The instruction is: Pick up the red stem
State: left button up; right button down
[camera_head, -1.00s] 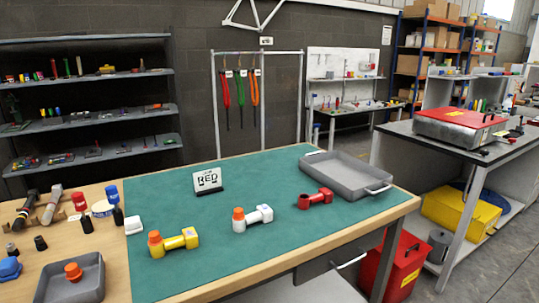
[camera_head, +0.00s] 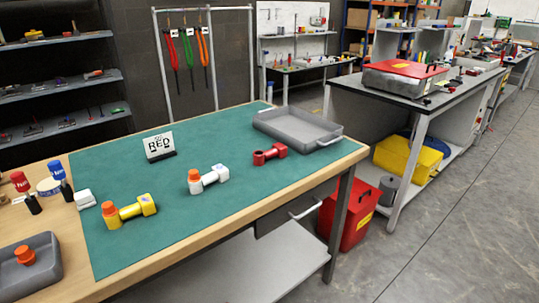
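The red stem (camera_head: 270,154) lies on the green mat (camera_head: 200,228) on the workbench, just left of the grey tray (camera_head: 290,117). It looks like a short red bar with a thicker block at its right end and a ring-like left end. A white stem with an orange end (camera_head: 208,179) lies to its left. A yellow stem with an orange end (camera_head: 130,211) lies farther left. A small sign reading "RED" (camera_head: 159,146) stands behind them. Neither of my grippers is in view.
A red bin (camera_head: 346,214) stands on the floor right of the bench. A second table (camera_head: 395,97) is at the back right. The floor at the right is clear.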

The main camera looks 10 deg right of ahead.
aim_at(278, 150)
jog(key=i+l+u, duration=0.1)
jog(key=i+l, duration=0.25)
jog(key=l, duration=0.3)
jog(key=i+l+u, duration=0.15)
jog(key=l, duration=0.2)
jog(key=i+l, duration=0.15)
jog(key=l, duration=0.2)
jog(key=i+u, duration=0.05)
